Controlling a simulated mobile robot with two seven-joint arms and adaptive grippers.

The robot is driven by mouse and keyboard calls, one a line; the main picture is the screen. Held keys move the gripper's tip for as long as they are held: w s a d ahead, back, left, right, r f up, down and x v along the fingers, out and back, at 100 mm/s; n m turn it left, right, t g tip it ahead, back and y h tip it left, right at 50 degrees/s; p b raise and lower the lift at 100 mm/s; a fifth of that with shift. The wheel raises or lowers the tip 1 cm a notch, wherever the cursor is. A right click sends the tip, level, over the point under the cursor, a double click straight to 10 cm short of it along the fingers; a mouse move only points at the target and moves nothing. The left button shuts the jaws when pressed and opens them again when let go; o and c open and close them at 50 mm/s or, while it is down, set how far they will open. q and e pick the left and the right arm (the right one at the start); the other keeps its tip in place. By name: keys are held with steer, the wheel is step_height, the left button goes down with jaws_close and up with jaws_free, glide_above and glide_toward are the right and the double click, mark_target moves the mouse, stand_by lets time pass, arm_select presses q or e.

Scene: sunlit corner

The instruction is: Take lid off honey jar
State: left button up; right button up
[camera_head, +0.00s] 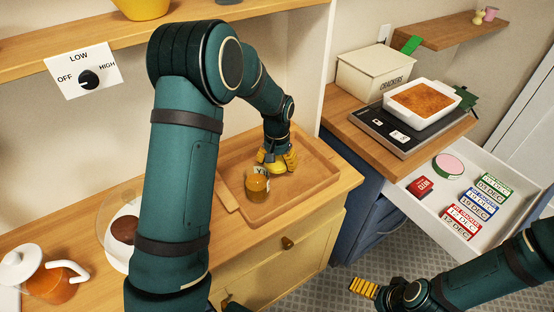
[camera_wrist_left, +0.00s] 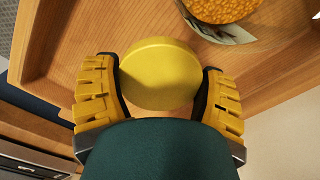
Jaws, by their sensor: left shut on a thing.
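The round yellow lid (camera_wrist_left: 160,75) sits between the two yellow fingers of my left gripper (camera_wrist_left: 160,92), which is shut on it. The honey jar (camera_head: 257,186), amber with a pale label, is in the wooden tray (camera_head: 228,160). In the head view my left gripper (camera_head: 278,161) is just behind the jar, near the tray's back. In the left wrist view the honey jar (camera_wrist_left: 222,9) is partly cut off at the top, with orange honey showing and no lid on it. My right gripper (camera_head: 372,290) is low at the right, away from the jar; its finger opening is unclear.
A glass teapot (camera_head: 52,285) and a plate with a dark round item (camera_head: 124,230) stand left. An open white drawer (camera_head: 490,225) holds small boxes and a round tin.

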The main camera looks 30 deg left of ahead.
mark_target(277, 161)
arm_select(q)
steer(key=shift+f+b, duration=0.95)
steer(key=shift+f, duration=0.7)
steer(key=o, duration=1.2)
step_height(277, 161, up, 7)
steer(key=p, duration=0.5)
steer(key=shift+r, duration=0.1)
